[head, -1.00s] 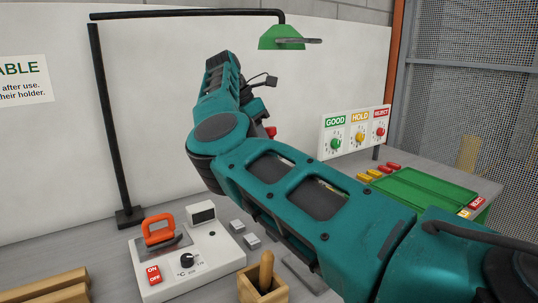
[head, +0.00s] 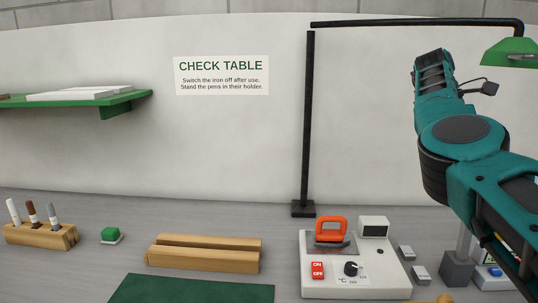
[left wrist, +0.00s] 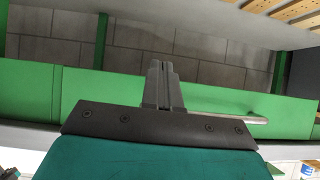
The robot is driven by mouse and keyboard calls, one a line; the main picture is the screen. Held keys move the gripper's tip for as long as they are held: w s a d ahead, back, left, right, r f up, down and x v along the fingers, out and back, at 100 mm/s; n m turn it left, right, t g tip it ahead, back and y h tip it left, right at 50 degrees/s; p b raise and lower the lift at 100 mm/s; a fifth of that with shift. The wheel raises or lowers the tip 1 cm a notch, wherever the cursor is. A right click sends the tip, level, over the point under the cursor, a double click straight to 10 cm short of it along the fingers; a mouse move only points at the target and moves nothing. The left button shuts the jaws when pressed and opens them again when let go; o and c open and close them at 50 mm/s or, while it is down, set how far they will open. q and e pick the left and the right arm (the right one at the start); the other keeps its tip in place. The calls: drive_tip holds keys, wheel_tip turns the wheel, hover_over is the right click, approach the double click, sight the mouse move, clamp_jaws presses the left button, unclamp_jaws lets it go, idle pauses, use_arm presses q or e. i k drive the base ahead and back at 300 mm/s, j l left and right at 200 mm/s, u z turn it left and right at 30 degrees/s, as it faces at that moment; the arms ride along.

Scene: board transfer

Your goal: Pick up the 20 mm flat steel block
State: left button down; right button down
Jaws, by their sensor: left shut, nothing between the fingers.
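Two small grey blocks stand right of the iron station in the head view, a rear one (head: 406,253) and a front one (head: 421,275). I cannot tell which, if either, is the 20 mm flat steel block. My left gripper (left wrist: 164,66) shows only in the left wrist view, shut and empty, with a green surface behind it and no steel block near it. My right arm rises at the right of the head view, above and right of the blocks; its fingers are not visible.
The iron station (head: 375,284) holds an orange-handled iron (head: 331,229). A lamp post (head: 307,120) and green shelf (head: 110,102) stand behind.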

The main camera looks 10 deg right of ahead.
sight(419, 273)
drive_tip(key=k, duration=1)
